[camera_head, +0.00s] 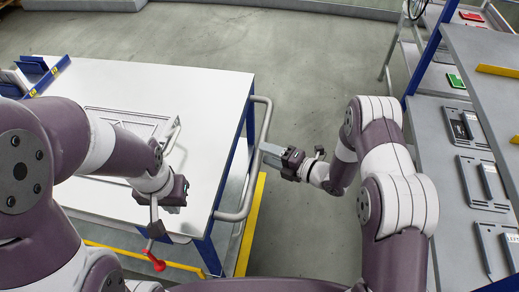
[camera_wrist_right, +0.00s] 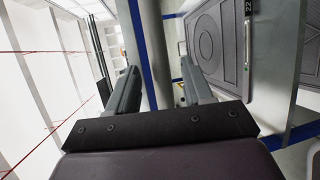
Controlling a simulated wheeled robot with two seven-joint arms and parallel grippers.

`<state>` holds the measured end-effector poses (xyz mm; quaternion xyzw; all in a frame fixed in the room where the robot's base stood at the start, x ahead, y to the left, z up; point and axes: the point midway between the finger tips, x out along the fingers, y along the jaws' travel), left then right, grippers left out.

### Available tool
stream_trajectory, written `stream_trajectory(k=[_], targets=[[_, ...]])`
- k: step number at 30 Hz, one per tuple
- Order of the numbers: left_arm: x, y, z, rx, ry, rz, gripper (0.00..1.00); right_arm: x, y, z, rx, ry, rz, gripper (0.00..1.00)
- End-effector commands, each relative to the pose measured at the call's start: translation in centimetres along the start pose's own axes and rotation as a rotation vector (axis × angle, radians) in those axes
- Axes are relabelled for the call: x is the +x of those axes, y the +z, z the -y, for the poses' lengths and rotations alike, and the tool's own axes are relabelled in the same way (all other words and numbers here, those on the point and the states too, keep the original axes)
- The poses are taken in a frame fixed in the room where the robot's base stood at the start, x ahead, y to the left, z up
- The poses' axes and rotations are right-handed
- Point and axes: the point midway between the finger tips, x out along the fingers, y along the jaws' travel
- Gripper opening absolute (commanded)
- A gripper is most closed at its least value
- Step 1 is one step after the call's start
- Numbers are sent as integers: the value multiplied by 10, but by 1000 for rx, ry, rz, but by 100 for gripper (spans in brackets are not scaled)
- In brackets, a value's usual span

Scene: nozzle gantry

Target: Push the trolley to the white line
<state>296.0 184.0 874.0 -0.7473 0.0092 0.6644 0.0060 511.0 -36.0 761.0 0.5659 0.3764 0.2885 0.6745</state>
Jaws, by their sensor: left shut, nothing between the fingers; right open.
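The trolley (camera_head: 205,90) fills the left of the head view. It has a white top, blue legs and a grey tubular push handle (camera_head: 263,150) on its right side. My right gripper (camera_head: 272,154) is open at the handle's upper part; whether it touches the tube is unclear. In the right wrist view its two fingers (camera_wrist_right: 160,88) are apart, with a grey bar and a blue strip visible between them. My left gripper (camera_head: 156,222) is shut and empty over the trolley's near edge, by a thin rod with a red end (camera_head: 153,260). No white line shows.
A grey shelf rack (camera_head: 455,120) with blue posts and several dark trays stands at the right. Open grey floor (camera_head: 310,70) lies between trolley and rack. A yellow floor stripe (camera_head: 251,225) runs beside the trolley. A blue bin (camera_head: 40,75) sits at the trolley's far left corner.

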Motion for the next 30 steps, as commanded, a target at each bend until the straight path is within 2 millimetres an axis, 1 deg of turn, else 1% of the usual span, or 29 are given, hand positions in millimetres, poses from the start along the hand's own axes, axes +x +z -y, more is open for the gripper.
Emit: stream_trajectory(k=[1,3,6,10,17,18,20,21,22,23,30], targets=[[0,0,0,0,0,0,0,10,-1,0,-1,1,-2,51],[0,0,0,0,0,0,0,21,0,0,0,1,0,51],[0,0,0,0,0,0,0,32,0,0,1,0,0,51],[0,0,0,0,0,0,0,39,0,0,2,0,1,51],[0,0,0,0,0,0,0,40,0,0,2,0,2,51],[0,0,0,0,0,0,0,40,0,0,2,0,2,44],[0,0,0,0,0,0,0,40,0,0,2,0,2,25],[0,0,0,0,0,0,0,40,0,0,2,0,2,12],[0,0,0,0,0,0,0,40,0,0,2,0,2,2],[0,0,0,0,0,0,0,40,0,0,2,0,2,0],[2,0,0,0,0,0,0,42,0,0,2,0,2,0]])
